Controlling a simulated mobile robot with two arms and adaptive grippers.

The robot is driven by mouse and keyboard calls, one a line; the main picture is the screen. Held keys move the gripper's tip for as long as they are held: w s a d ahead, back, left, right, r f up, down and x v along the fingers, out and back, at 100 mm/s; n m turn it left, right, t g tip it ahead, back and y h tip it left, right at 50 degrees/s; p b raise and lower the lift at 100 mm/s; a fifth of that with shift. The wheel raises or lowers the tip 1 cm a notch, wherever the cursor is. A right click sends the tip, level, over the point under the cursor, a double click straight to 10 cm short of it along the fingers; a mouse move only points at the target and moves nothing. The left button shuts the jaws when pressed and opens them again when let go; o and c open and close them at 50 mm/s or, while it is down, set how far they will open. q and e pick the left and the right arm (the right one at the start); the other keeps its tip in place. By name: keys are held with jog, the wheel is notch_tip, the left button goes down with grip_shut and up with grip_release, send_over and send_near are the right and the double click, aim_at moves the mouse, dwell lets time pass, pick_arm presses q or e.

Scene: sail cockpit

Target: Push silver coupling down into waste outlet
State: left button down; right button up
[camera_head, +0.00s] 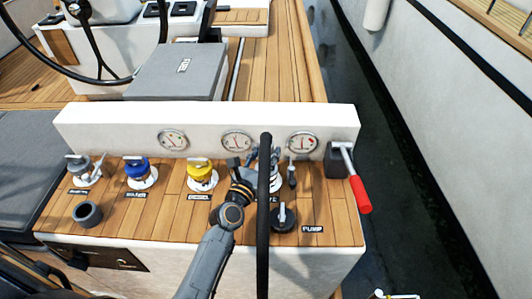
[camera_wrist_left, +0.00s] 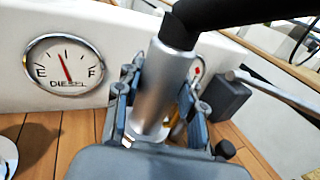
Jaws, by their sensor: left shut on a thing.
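The silver coupling (camera_wrist_left: 160,85) is a bright metal tube on the end of the black hose (camera_head: 263,220). It stands slightly tilted between the fingers of my left gripper (camera_wrist_left: 157,105), which is shut on it. In the head view my left gripper (camera_head: 263,168) is over the deck panel, at the outlet right of the yellow-capped one. The white flange of this waste outlet (camera_head: 278,184) shows only in part behind the hose and gripper. The coupling's lower end is hidden, so I cannot tell how far it is in the outlet. My right gripper is not in view.
Blue (camera_head: 137,168) and yellow (camera_head: 201,171) capped outlets stand to the left. A grey cup-like ring (camera_head: 88,213) lies at front left. A black pump fitting (camera_head: 284,218) is close in front right. A red-handled lever (camera_head: 360,193) stands at the right edge. A gauge wall (camera_head: 100,127) rises behind.

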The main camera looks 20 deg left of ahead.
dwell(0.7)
pick_arm(q)
jog(key=shift+f+b, duration=0.45)
jog(key=shift+b, duration=0.05)
jog(key=c, duration=1.1)
grip_release()
jog(key=shift+f, duration=0.1)
jog(key=shift+s, duration=0.15)
jog(key=shift+s+a, duration=0.2)
jog(key=shift+s, duration=1.1)
jog(key=shift+s+a, duration=0.15)
jog(key=shift+s, duration=1.15)
send_near(263, 162)
jog(key=shift+w, duration=0.5)
